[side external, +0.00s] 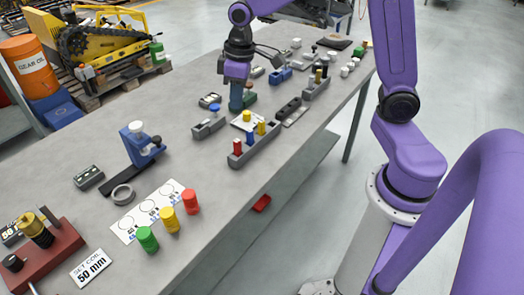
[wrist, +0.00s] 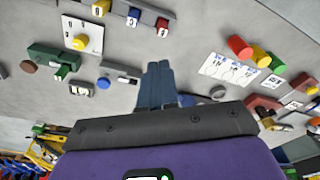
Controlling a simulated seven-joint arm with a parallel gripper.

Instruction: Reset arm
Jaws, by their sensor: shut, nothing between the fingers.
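My gripper (side external: 236,104) is over the middle of the grey workbench (side external: 205,165). Its blue-grey fingers point down and sit close together with nothing between them. In the wrist view the fingers (wrist: 158,68) show shut side by side at the centre, over bare bench top. In the side external view a small block with a blue knob (side external: 214,108) appears just left of the fingertips, and a white card with a yellow knob (side external: 247,117) just right. I cannot tell the exact height of the fingertips above the bench.
A grey rack with red, blue and yellow pegs (side external: 250,142) stands near the bench's front edge. Green, yellow and red cylinders (side external: 168,219) stand by a printed card. A blue clamp-like fixture (side external: 138,142) is to the left. Several small parts crowd the far end.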

